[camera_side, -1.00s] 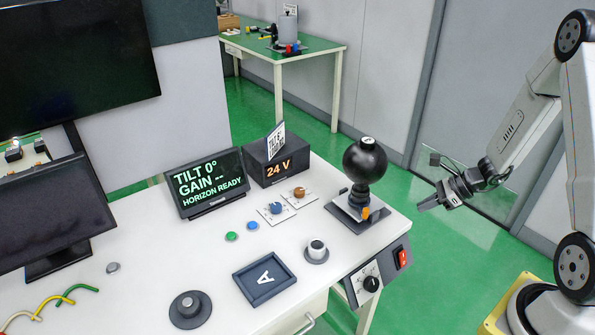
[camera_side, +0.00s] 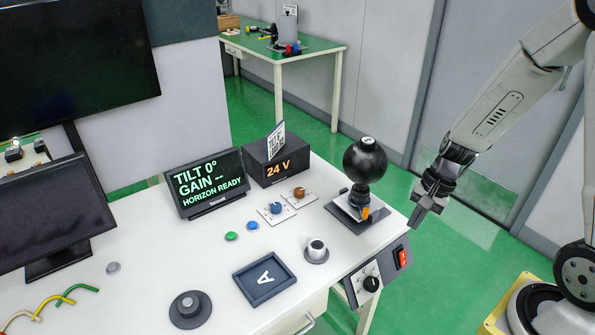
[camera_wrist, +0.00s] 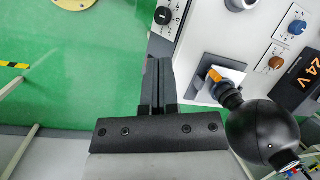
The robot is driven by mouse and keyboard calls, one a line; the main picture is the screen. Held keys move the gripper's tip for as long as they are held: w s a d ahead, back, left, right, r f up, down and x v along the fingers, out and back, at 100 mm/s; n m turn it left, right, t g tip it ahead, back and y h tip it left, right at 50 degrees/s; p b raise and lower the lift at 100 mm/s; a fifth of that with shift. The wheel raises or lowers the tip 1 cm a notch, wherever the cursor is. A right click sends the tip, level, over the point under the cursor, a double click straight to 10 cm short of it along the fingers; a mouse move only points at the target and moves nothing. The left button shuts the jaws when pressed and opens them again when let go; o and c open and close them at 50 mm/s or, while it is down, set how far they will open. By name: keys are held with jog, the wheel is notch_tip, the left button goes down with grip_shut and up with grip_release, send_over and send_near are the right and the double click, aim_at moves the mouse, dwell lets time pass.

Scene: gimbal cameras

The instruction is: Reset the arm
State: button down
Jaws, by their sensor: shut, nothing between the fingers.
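My gripper (camera_side: 416,220) is shut and empty. In the side view it points down, just off the right edge of the white table (camera_side: 150,240). To its left on the table stands a black ball camera (camera_side: 365,160) on a gimbal post with an orange part, over a dark base plate (camera_side: 375,222). In the wrist view my gripper's closed fingers (camera_wrist: 158,80) are over the green floor beside the table edge, and the black ball (camera_wrist: 262,135) is to their right. The fingers look apart from the ball and the table.
A display (camera_side: 208,182) reads TILT 0°, GAIN --, HORIZON READY. A box (camera_side: 277,160) shows 24 V. A panel with a black knob (camera_side: 371,284) and red switch (camera_side: 402,258) hangs on the table's right front. A grey tray (camera_side: 243,284) marked A lies near the front.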

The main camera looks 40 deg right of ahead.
jog(key=s+a+r+n+t+h, duration=0.1)
jog(key=a+r+n+h, duration=0.2)
jog(key=n, duration=1)
jog(key=a+r, duration=0.2)
jog(key=a, duration=0.1)
jog(key=shift+s+t+h, duration=0.25)
jog(key=shift+t+h, duration=0.05)
jog(key=c, duration=0.6)
grip_release()
jog(key=shift+w, duration=0.1)
jog(key=shift+o, duration=0.3)
jog(key=shift+w+f, duration=0.2)
jog(key=shift+w, duration=0.05)
jog(key=m+t+h, duration=0.4)
jog(key=t, duration=0.5)
send_near(367, 212)
jog(key=w+f, duration=0.1)
jog(key=w, duration=0.2)
jog(key=shift+s+d+f+m+t+h, duration=0.1)
jog(key=shift+s+f+m+t+h, duration=0.1)
jog(key=shift+f+h, duration=0.15)
jog(key=shift+s+d+f+m+t+h, duration=0.1)
jog(key=shift+d+f+m+t+h, duration=0.15)
jog(key=shift+h, duration=0.2)
jog(key=shift+w+f, duration=0.1)
jog(key=shift+w, duration=0.1)
jog(key=shift+x, duration=3.7)
